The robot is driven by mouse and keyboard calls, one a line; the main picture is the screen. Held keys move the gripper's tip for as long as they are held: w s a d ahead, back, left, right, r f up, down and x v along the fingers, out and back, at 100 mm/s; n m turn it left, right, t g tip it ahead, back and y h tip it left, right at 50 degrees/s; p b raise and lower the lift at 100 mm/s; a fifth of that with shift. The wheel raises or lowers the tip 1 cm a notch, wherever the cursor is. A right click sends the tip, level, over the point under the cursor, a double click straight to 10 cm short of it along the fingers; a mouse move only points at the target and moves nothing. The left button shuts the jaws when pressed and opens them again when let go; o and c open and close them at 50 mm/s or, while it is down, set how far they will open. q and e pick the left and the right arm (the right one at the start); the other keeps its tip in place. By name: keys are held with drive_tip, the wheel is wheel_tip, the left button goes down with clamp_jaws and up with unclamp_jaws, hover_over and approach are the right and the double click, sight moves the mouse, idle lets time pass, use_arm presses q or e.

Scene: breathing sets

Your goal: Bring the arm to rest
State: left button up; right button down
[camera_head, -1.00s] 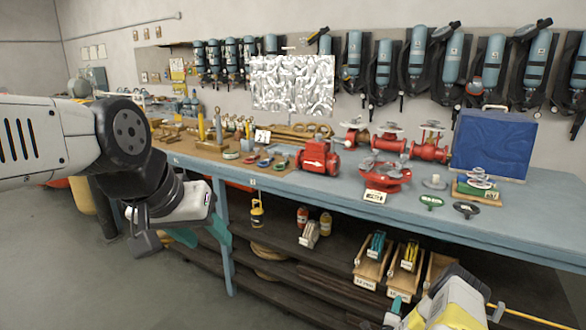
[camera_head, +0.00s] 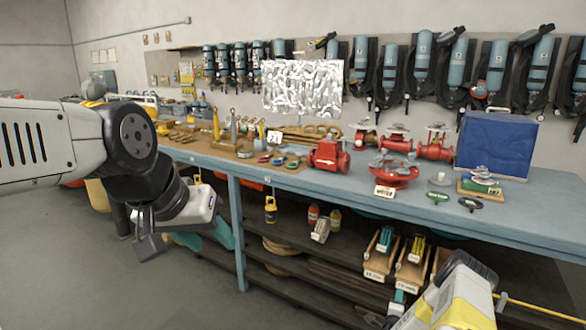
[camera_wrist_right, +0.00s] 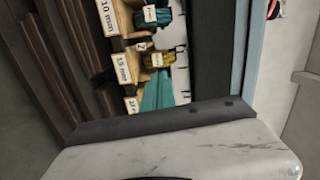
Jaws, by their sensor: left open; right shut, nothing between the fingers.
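In the head view my left arm comes in from the left edge, bent down at a black joint. My right gripper (camera_head: 397,303) is low at the lower right, in front of the lower shelf. Its teal fingertips are together and hold nothing. My right forearm, white and yellow, runs to the bottom edge.
A blue workbench (camera_head: 350,197) carries red valves (camera_head: 393,172), a blue case (camera_head: 497,145) and tools. Its lower shelf holds labelled wooden bins (camera_head: 378,262), also in the right wrist view (camera_wrist_right: 118,45). Breathing sets (camera_head: 420,65) hang behind. Floor at the lower left is clear.

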drive_tip(key=w+a+r+n+g+y, duration=0.1)
drive_tip(key=w+a+r+n+y, duration=0.2)
drive_tip(key=r, duration=0.6)
drive_tip(key=w+a+r+n+y, duration=0.15)
drive_tip(key=w+r+n, duration=0.25)
drive_tip(key=r, duration=0.4)
drive_tip(key=w+a+r+n+g+y, duration=0.1)
drive_tip(key=w+a+r+n+y, duration=0.2)
drive_tip(key=r, duration=0.6)
drive_tip(key=s+a+r+n+g, duration=0.1)
drive_tip(key=s+a+r+n, duration=0.15)
drive_tip(key=r, duration=0.25)
drive_tip(key=s+a+r+n, duration=0.1)
drive_tip(key=s+a+r, duration=0.15)
drive_tip(key=r, duration=0.35)
drive_tip(key=s+a+r+n+g+y, duration=0.1)
drive_tip(key=s+a+r+n+g, duration=0.2)
drive_tip(key=s+r, duration=0.4)
drive_tip(key=s+a+r+n+y, duration=0.15)
drive_tip(key=s+a+r, duration=0.35)
drive_tip(key=s, duration=0.5)
drive_tip(key=s+a+n+g, duration=0.1)
drive_tip(key=s+a+n, duration=0.1)
drive_tip(key=s, duration=0.9)
drive_tip(key=s+a+n+g, duration=0.2)
drive_tip(key=s+n, duration=0.1)
drive_tip(key=s, duration=0.8)
drive_tip(key=shift+r, duration=0.45)
drive_tip(key=shift+d, duration=0.15)
